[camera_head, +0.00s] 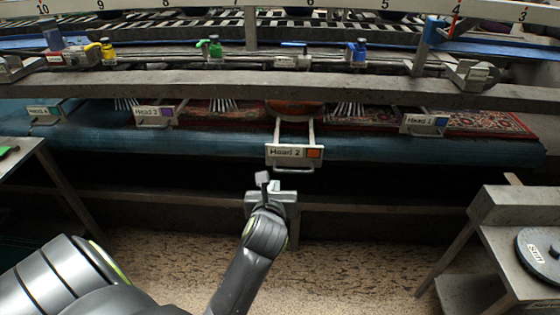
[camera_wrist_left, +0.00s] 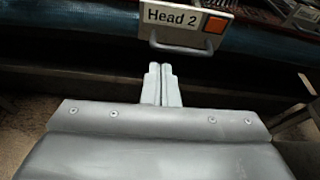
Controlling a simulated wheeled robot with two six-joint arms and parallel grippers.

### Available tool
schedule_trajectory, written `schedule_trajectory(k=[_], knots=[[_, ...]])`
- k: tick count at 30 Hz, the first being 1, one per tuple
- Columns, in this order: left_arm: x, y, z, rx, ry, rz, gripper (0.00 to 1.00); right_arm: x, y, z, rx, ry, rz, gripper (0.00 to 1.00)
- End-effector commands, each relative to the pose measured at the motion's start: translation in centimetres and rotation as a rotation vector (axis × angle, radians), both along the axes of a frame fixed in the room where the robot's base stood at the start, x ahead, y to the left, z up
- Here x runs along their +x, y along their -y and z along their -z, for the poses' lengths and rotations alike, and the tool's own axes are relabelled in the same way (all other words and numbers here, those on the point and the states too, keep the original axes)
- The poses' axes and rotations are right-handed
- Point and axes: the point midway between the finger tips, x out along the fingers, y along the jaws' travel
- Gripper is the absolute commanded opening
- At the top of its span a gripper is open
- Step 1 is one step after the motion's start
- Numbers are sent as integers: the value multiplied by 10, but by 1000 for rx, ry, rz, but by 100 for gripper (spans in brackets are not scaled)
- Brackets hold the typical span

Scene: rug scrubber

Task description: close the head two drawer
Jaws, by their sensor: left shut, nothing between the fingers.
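The Head 2 drawer front (camera_head: 286,153) is a pale plate with a "Head 2" label, an orange square and a bar handle below. It sticks out toward me on two rails, further than the plates beside it. The drawer front also shows at the top of the left wrist view (camera_wrist_left: 186,22). My left gripper (camera_head: 263,180) is shut and empty. It is just below and in front of the plate, apparently apart from it. In the left wrist view its closed fingertips (camera_wrist_left: 160,68) point toward the handle. My right gripper is not in view.
The Head 3 plate (camera_head: 156,116) is left and the Head 1 plate (camera_head: 424,122) right, both further back. A blue roller (camera_head: 210,145) and patterned rug (camera_head: 480,123) lie behind. A grey stand (camera_head: 510,207) with a disc is at right. The floor in front is clear.

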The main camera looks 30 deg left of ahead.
Motion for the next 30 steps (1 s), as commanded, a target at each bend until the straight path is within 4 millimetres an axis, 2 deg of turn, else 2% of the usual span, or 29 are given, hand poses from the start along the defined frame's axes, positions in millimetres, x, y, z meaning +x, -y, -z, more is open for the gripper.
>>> schedule_trajectory(k=[3, 8, 23, 30], knots=[[-6, -3, -3, 58, -11, -7, 0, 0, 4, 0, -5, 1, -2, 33], [5, -10, 0, 70, -13, -5, 0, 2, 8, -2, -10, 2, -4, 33], [74, -53, 25, 64, -14, -8, 0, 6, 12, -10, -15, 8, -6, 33], [100, -68, 26, 61, -14, -6, 0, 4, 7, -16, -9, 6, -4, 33]])
